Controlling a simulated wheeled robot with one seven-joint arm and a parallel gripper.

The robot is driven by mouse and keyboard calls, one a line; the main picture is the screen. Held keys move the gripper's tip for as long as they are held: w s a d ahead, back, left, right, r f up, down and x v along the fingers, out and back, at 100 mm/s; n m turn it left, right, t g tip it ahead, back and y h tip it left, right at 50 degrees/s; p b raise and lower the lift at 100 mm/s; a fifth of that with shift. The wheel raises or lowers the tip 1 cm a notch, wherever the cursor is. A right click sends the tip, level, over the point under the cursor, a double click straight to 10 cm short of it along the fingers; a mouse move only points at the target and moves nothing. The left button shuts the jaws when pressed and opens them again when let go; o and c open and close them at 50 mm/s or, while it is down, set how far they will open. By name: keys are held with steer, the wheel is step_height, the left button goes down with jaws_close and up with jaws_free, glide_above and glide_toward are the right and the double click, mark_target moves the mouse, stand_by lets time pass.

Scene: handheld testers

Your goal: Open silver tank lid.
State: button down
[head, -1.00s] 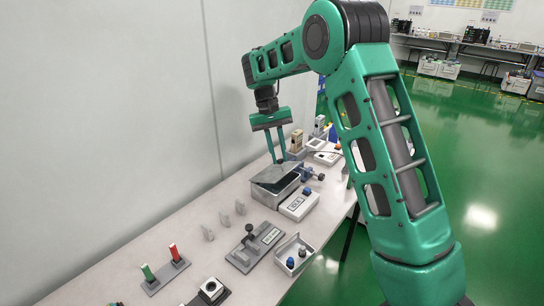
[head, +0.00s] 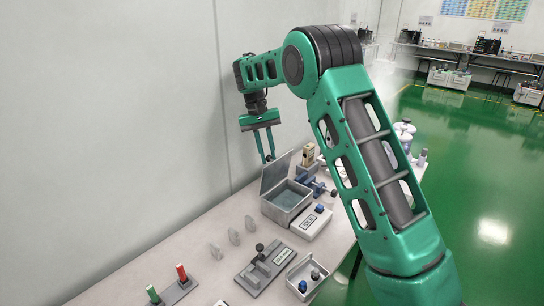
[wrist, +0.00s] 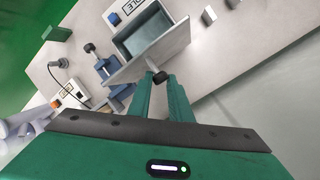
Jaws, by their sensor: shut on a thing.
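The silver tank (head: 287,214) stands on the bench against the wall side, with its bluish inside showing. It also shows in the wrist view (wrist: 118,44). Its lid (head: 275,173) is swung up, standing steeply at the tank's wall-side edge. In the wrist view the lid (wrist: 150,57) is a grey plate seen near edge-on, with a dark knob (wrist: 160,77) on its outer face. My gripper (head: 268,159) is behind the lid, on the wall side. In the wrist view my gripper (wrist: 160,80) has its two fingers closed around the knob.
A white box with a blue knob (head: 313,224) and a blue vise (head: 313,184) stand close to the tank. A plate with a black lever (head: 262,266) and a tray (head: 306,277) lie nearer. Thin grey upright pieces (head: 234,236) stand beside the tank. The wall is close behind my gripper.

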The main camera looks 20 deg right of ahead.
steer(key=shift+w+a+f, duration=0.25)
steer(key=shift+a, duration=0.25)
steer(key=shift+w+a+f, duration=0.2)
steer(key=shift+a, duration=0.3)
steer(key=c, duration=1.6)
jaws_free()
steer(key=shift+w, duration=0.1)
steer(key=shift+d, duration=0.15)
steer(key=shift+w+d+r, duration=0.1)
